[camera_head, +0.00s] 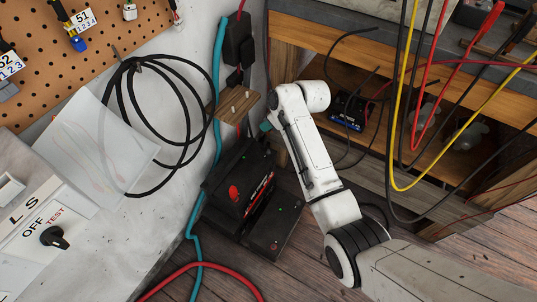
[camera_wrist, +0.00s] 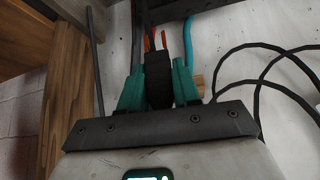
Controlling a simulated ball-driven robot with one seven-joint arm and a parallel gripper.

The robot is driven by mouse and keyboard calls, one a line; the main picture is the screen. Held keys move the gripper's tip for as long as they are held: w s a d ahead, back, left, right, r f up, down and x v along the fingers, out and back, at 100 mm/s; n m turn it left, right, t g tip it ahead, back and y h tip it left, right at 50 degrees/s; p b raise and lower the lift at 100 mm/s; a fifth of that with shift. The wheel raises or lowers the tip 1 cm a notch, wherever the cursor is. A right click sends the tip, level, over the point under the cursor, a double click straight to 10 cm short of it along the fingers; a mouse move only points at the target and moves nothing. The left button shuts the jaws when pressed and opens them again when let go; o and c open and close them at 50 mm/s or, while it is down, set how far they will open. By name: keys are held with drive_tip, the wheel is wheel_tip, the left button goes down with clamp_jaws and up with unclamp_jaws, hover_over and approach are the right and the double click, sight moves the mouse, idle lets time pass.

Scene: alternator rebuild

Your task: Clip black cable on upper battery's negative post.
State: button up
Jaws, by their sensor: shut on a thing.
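In the wrist view my gripper (camera_wrist: 158,84) has its two teal fingers closed on either side of a black piece (camera_wrist: 159,88), which looks like the black cable's clamp. Thin orange-red parts show just beyond it. In the head view one teal fingertip (camera_head: 266,126) shows at the end of my white arm, close to the upper black battery (camera_head: 232,165). The arm hides most of the gripper and the held piece there. A second black battery (camera_head: 275,232) sits lower and nearer. I cannot tell whether the clamp touches a post.
A wooden block (camera_head: 238,105) with small metal pegs is fixed by the wall behind the batteries. A coiled black cable (camera_head: 128,130) hangs at left. A wooden shelf bench (camera_head: 335,65) stands at right, with yellow, red and black cables (camera_head: 394,150) hanging before it.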

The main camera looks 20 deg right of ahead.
drive_tip(key=w+d+n+y+b, duration=0.1)
drive_tip(key=w+n+b, duration=0.1)
drive_tip(key=w+b, duration=0.15)
drive_tip(key=b, duration=0.8)
hover_over(269, 150)
wheel_tip(269, 150, down, 12)
drive_tip(key=shift+w+f, duration=0.1)
drive_tip(key=shift+f, duration=0.15)
drive_tip(key=shift+f+b, duration=0.3)
drive_tip(key=shift+f, duration=0.35)
drive_tip(key=shift+f+b, duration=0.85)
drive_tip(key=shift+f, duration=0.3)
drive_tip(key=o, duration=0.8)
